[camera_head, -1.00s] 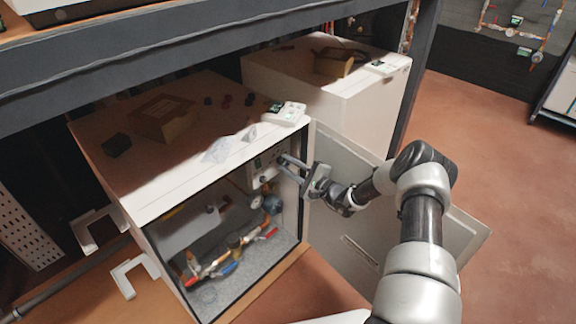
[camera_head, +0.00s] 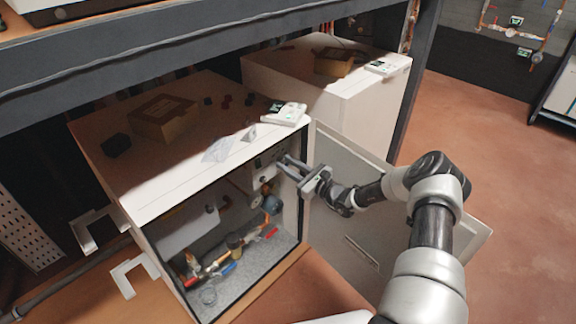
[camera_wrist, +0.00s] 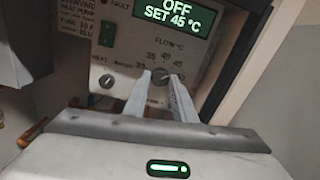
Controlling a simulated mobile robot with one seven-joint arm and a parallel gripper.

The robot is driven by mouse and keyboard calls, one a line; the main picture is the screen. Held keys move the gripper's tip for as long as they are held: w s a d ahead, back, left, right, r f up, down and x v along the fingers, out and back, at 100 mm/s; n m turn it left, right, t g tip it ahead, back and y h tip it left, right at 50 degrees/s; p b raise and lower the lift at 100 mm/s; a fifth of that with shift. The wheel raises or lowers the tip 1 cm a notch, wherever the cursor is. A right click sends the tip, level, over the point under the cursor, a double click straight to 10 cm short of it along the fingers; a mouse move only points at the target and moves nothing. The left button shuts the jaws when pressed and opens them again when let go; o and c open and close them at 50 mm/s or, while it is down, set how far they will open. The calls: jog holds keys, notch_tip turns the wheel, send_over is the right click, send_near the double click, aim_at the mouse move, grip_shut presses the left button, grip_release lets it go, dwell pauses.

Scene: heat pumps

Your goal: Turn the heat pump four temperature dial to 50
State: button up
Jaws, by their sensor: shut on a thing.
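The open white heat pump cabinet (camera_head: 165,195) stands at the centre of the head view, with a control panel (camera_head: 262,163) inside at its upper right. In the wrist view the panel (camera_wrist: 140,40) has a green-lit display (camera_wrist: 172,15) reading "OFF" and "SET 45 °C". The temperature dial (camera_wrist: 160,76) sits below the flow scale. My gripper (camera_wrist: 159,80) is shut on this dial, one finger on each side. The fingers hide part of the dial and the scale. In the head view my gripper (camera_head: 283,163) reaches in from the right.
The cabinet's open door (camera_head: 350,230) hangs close beneath my arm. Pipes with coloured valves (camera_head: 225,265) lie below the panel. A small knob (camera_wrist: 106,81) is left of the dial. A second white unit (camera_head: 300,85) stands behind.

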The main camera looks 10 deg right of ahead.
jog(key=m, duration=0.6)
jog(key=shift+f, duration=0.1)
jog(key=shift+m, duration=0.3)
dwell(0.3)
jog(key=o, duration=1.1)
jog(key=shift+c, duration=0.2)
jog(key=p+v, duration=0.2)
jog(key=v, duration=0.5)
jog(key=shift+s, duration=0.25)
jog(key=shift+d, duration=0.15)
